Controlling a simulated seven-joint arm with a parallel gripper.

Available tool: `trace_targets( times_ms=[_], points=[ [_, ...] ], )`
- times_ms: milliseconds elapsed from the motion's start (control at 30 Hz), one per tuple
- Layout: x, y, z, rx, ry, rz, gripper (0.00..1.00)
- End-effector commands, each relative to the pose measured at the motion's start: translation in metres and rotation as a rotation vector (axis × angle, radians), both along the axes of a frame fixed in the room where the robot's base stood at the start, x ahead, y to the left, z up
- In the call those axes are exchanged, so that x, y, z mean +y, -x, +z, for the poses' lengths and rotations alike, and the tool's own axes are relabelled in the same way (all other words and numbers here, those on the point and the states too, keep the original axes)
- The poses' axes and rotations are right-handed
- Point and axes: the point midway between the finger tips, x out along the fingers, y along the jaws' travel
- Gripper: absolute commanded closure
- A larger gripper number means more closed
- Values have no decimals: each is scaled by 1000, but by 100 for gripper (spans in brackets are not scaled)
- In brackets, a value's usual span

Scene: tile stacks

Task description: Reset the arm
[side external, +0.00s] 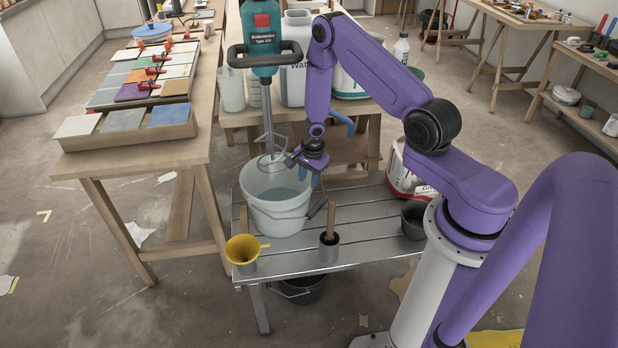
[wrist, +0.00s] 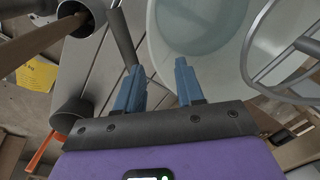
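My purple arm reaches over the metal slatted bench, and my gripper (side external: 292,160) hangs by the right rim of a white bucket (side external: 275,215). The wrist view shows my gripper's two blue-grey fingers (wrist: 158,80) spread apart with nothing between them. The same bucket (wrist: 165,45), with pale liquid inside, lies just beyond the fingertips. A teal mixer (side external: 262,40) stands over the bucket, its wire whisk (side external: 270,160) at the bucket's opening; the whisk (wrist: 290,55) also shows at the right of the wrist view.
On the bench (side external: 350,225) stand a yellow funnel (side external: 243,249) in a metal cup, a metal cup (side external: 329,248) with a wooden handle, and a dark pot (side external: 413,220). Tile samples (side external: 122,120) lie on the left table.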

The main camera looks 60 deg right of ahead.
Motion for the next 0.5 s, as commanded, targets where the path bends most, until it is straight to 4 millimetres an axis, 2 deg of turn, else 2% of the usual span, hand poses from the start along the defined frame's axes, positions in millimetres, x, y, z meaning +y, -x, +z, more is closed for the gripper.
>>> trace_targets(
  times_ms=[267, 500],
  points=[
    [-3, 6, 8, 19, 24, 34, 62],
    [-12, 29, 45, 86, 136, 205, 62]
  ],
)
